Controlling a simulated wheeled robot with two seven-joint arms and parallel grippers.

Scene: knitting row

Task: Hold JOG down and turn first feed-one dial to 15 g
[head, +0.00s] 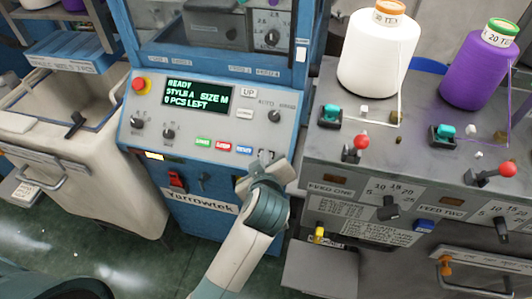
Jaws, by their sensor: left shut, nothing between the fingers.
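My left gripper (266,162) is shut and empty. Its fingertips are at the right end of the button row on the blue machine's control panel (185,115). They partly cover what is there, so I cannot tell whether a button is pressed, and I cannot read a JOG label. The first feed-one dial (388,208) is a dark knob on the grey unit at the right, below a 10, 15, 20 scale. Its exact setting is too small to read. No gripper is on it. My right gripper is not in view.
Green (202,142), red (223,146) and blue (244,150) buttons sit left of the gripper. The display (197,95) reads READY, 0 PCS LEFT. White (376,52) and purple (478,70) yarn cones stand on the grey unit. The feed-two dial (502,228) is farther right.

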